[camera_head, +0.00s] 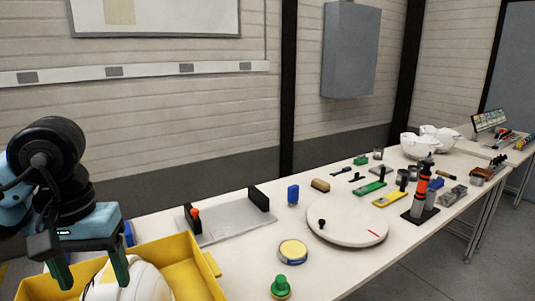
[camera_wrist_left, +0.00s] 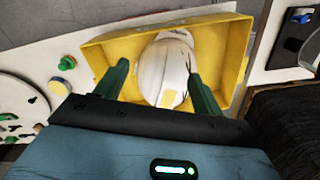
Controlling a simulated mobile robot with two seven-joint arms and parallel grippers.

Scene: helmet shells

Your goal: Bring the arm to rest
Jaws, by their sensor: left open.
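My left gripper (camera_head: 92,268) has green fingers and hangs over a yellow bin at the lower left of the head view. In the left wrist view my left gripper (camera_wrist_left: 155,85) is open, with its fingers apart on either side of a white helmet shell. The shell (camera_head: 150,284) lies inside the yellow bin (camera_head: 197,254). The shell (camera_wrist_left: 163,68) and bin (camera_wrist_left: 226,38) also show in the left wrist view. I cannot tell whether the fingers touch the shell. My right gripper is not in view.
A round white turntable (camera_head: 347,228) stands mid-table. A grey tray (camera_head: 232,222) with black ends lies behind the bin. A round yellow-topped tin (camera_head: 293,251) and a green knob (camera_head: 280,285) stand near the bin. Tools and white shells (camera_head: 418,146) crowd the far right.

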